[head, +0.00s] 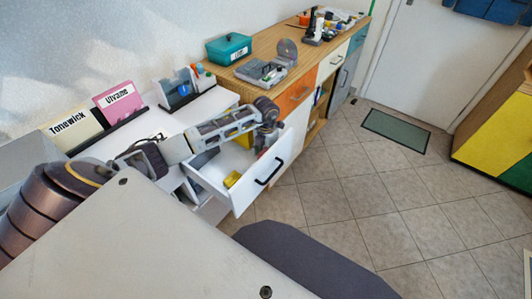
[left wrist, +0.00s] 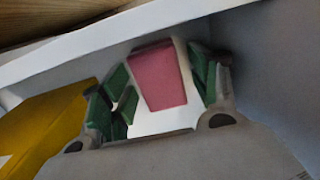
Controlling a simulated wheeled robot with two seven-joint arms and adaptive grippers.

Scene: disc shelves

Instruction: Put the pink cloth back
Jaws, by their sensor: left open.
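A pink cloth (left wrist: 160,77), folded into a block, lies in the open white drawer (head: 242,196). In the left wrist view it is between the two green-padded fingers of my left gripper (left wrist: 164,88), with gaps on both sides. The fingers are open and hold nothing. In the head view my left gripper (head: 266,138) points down into the far part of the drawer, and its fingertips and the pink cloth are hidden there. My right gripper is not in view.
A yellow object (head: 232,179) lies in the drawer, left of the fingers in the left wrist view (left wrist: 45,125). Drawer walls rise close around the gripper. A teal box (head: 228,49) and grey device (head: 262,73) stand on the wooden top.

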